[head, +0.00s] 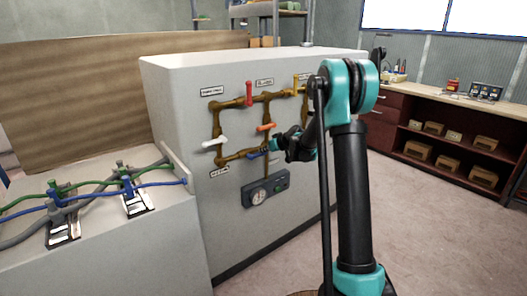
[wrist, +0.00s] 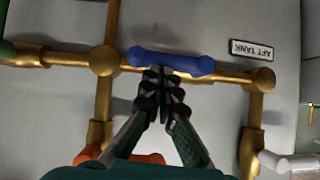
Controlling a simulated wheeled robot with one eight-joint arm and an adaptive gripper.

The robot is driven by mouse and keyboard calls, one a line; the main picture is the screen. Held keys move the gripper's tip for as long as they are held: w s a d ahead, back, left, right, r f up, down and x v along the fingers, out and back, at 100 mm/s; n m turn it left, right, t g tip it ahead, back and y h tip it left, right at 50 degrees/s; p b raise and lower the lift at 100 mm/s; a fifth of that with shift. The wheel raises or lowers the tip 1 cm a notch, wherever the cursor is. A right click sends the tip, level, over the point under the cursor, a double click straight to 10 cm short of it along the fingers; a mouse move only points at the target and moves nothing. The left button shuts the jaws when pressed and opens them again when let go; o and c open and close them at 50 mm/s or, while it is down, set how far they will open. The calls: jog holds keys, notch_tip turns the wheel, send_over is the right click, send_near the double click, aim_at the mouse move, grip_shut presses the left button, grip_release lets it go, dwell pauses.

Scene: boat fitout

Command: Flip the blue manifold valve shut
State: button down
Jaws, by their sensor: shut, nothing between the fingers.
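The blue valve handle (wrist: 172,62) lies roughly along the lower brass pipe (wrist: 225,76), beside the upside-down AFT TANK label (wrist: 251,50) in the wrist view. In the head view the blue handle (head: 256,155) shows small at the lower pipe, partly hidden by my gripper. My gripper (wrist: 162,72) is shut and empty, with its fingertips at the handle's middle edge. I cannot tell whether they touch it. In the head view my gripper (head: 274,148) is close to the panel, just right of the blue handle.
An orange handle (head: 266,127), a white handle (head: 214,143), a red handle (head: 249,94) and a yellow handle (head: 295,86) sit on nearby pipes. A gauge box (head: 266,190) is below. A bench with hoses (head: 100,190) stands left. Floor at right is open.

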jog(key=shift+w+d+f+m+y, duration=0.1)
jog(key=shift+d+f+m+y, duration=0.1)
jog(key=shift+f+m+y, duration=0.15)
notch_tip(320, 180, down, 8)
jog(key=s+a+m+g+y, duration=0.1)
jog(key=a+m+g+y, duration=0.1)
jog(key=m+y, duration=0.6)
jog(key=shift+s+m+g+y, duration=0.2)
jog(key=shift+m+g+y, duration=0.2)
jog(key=shift+m, duration=0.15)
jog(key=shift+s+a, duration=0.1)
jog(key=shift+a, duration=0.05)
dwell(0.4)
dwell(0.4)
jog(key=v, duration=1.2)
